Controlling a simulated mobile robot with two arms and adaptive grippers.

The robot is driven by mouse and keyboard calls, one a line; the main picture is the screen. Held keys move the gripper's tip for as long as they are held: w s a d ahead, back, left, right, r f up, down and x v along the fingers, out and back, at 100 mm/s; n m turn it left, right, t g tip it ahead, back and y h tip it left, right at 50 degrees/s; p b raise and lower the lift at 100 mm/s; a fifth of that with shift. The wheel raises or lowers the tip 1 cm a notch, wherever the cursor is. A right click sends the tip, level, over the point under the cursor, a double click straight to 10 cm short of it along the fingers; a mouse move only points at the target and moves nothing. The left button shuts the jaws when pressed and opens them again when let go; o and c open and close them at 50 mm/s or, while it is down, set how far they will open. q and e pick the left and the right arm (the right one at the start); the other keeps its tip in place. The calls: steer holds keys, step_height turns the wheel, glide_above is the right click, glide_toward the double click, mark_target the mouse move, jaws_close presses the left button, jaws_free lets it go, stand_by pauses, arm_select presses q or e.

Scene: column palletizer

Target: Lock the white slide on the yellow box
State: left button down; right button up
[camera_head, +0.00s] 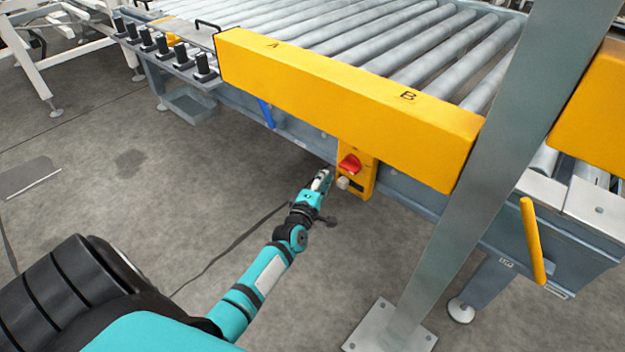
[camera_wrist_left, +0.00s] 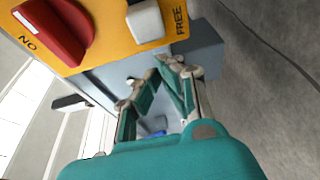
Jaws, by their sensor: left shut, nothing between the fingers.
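The yellow box (camera_head: 368,178) hangs under the long yellow beam at the conveyor's side. It carries a red rotary switch (camera_head: 349,164) and, just below, the small white slide (camera_head: 342,183). In the left wrist view the yellow box (camera_wrist_left: 103,28) fills the upper left, with the red switch (camera_wrist_left: 57,30) at its left. The white slide (camera_wrist_left: 146,20) sits beside the word FREE. My left gripper (camera_head: 324,174) is shut and empty, close beside the box on the slide's side. In the wrist view its fingertips (camera_wrist_left: 167,68) are below the slide, apart from it. My right gripper is out of view.
The yellow beam (camera_head: 335,98) marked A and B runs above the box, in front of the rollers (camera_head: 390,40). A grey post (camera_head: 480,160) and a yellow handle (camera_head: 532,240) stand to the right. Bare floor (camera_head: 150,200) lies to the left.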

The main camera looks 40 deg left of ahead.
mark_target(340, 183)
arm_select(q)
steer(key=shift+d+r, duration=0.15)
steer(key=shift+d, duration=0.55)
steer(key=shift+d, duration=0.1)
steer(key=d, duration=0.1)
steer(key=d+p, duration=0.1)
steer(key=d, duration=0.1)
steer(key=shift+s+d+r, duration=0.1)
steer(key=shift+s+d, duration=0.05)
steer(key=shift+s, duration=0.05)
steer(key=shift+d, duration=0.2)
